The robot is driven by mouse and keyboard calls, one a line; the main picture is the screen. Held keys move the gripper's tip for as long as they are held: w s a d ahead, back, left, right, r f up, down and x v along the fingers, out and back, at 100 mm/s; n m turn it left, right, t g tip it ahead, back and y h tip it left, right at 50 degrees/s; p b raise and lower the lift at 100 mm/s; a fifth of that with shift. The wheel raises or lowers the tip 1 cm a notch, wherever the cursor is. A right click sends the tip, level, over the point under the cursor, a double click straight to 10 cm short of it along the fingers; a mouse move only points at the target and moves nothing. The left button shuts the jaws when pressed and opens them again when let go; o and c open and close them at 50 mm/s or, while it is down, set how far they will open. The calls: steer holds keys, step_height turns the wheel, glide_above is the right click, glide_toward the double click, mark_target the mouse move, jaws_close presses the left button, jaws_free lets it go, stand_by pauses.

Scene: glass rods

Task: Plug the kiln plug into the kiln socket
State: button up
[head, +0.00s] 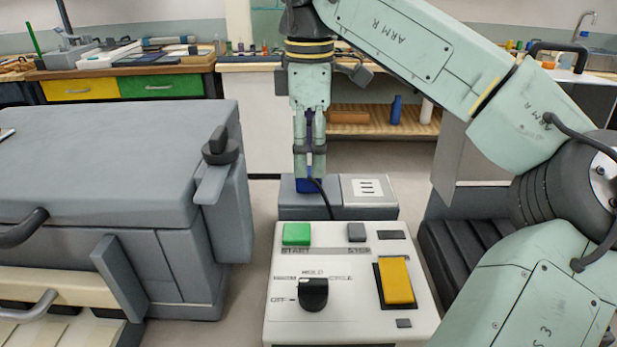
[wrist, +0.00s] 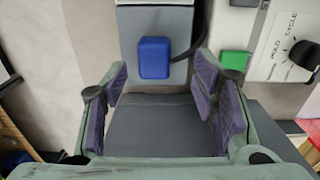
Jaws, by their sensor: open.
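The blue kiln plug (head: 308,186) sits on the left part of a low grey block behind the control panel, with a black cable running from it. It also shows as a blue block in the wrist view (wrist: 154,58). My gripper (head: 308,172) points down right above the plug. In the wrist view my gripper (wrist: 162,72) is open, its purple-padded fingers apart, and the plug appears between and just beyond the fingertips. A white plate with dark slots (head: 368,187), which looks like the kiln socket, is on the block's right part. I cannot tell whether the fingers touch the plug.
The white control panel (head: 345,262) with a green button (head: 297,234), a black knob (head: 313,294) and a yellow switch (head: 396,281) stands in front of the block. The large grey kiln (head: 110,170) is at left. Benches line the back. The floor between is clear.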

mark_target(308, 170)
steer(key=shift+w+f+p, duration=0.15)
steer(key=shift+f+p, duration=0.05)
steer(key=shift+f, duration=1)
steer(key=shift+w+f+p, duration=0.15)
steer(key=shift+f+p, duration=0.05)
steer(key=shift+f, duration=0.95)
steer(key=shift+c, duration=0.4)
steer(key=c, duration=1.1)
